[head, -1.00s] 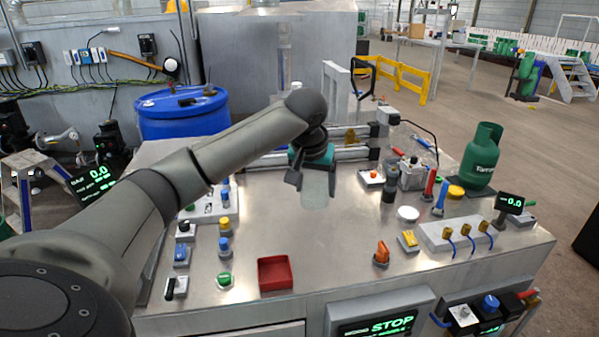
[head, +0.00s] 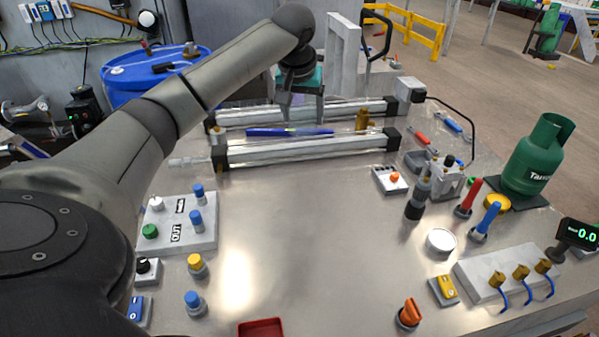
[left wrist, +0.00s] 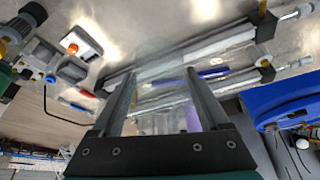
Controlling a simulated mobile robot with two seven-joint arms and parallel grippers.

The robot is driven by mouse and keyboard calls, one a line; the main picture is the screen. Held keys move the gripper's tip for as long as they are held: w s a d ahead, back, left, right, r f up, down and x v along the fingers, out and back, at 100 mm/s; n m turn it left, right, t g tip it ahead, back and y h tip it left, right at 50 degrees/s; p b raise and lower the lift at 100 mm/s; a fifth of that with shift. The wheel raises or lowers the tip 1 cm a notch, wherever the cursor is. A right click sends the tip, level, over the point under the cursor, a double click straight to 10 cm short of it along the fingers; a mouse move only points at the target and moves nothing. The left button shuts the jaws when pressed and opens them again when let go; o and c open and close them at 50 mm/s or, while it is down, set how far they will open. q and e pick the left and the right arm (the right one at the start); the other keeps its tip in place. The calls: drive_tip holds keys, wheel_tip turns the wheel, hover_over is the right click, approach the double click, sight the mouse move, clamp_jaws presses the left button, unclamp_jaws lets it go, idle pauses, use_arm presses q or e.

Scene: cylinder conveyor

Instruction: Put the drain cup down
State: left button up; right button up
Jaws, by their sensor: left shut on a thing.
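My left gripper (head: 300,112) hangs over the two long metal cylinders at the back of the steel bench, seen from behind its wrist. In the left wrist view its two fingers (left wrist: 160,100) are closed on a clear, nearly see-through cup, the drain cup (left wrist: 163,62). The cup shows only as a faint pale shape between the fingers. In the head view the cup can hardly be made out against the cylinders. I cannot tell whether its base touches anything. My right gripper is in neither view.
The rear cylinder (head: 340,108) and front cylinder (head: 300,150) lie across the bench, with a blue bar (head: 285,132) between them. A button panel (head: 180,228) stands left, a green gas bottle (head: 538,155) right. The middle of the bench top (head: 320,235) is clear.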

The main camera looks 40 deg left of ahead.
use_arm(q)
drive_tip(key=shift+s+d+f+b, duration=0.1)
drive_tip(key=shift+f+b, duration=0.4)
drive_tip(key=shift+f, duration=4.3)
drive_tip(key=shift+s+f+b, duration=0.1)
drive_tip(key=shift+f+b, duration=0.35)
drive_tip(key=shift+f, duration=4.35)
drive_tip(key=o, duration=1.2)
drive_tip(key=shift+f, duration=0.1)
drive_tip(key=shift+o, duration=0.2)
